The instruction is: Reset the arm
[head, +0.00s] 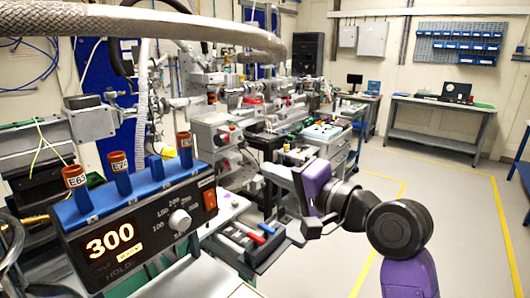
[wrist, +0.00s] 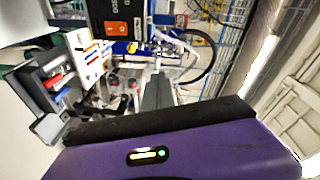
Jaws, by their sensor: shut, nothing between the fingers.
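My arm, purple and black, rises at the lower right of the head view, bent at a round dark joint. Its purple hand is raised in front of the benches. My gripper (wrist: 158,78) shows in the wrist view as a grey pair of fingers closed together, with nothing held between them. In the head view the fingers are hard to make out against the clutter. The wrist view is turned sideways and shows the orange-and-black controller front (wrist: 118,22) beyond the fingers.
A blue-topped heater unit (head: 130,215) reading 300 holds several brown and blue vials at the left front. A grey tray (head: 262,250) with coloured-handled tools sits beside it. A braided hose (head: 150,25) crosses overhead. Open floor (head: 440,200) with yellow lines lies to the right.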

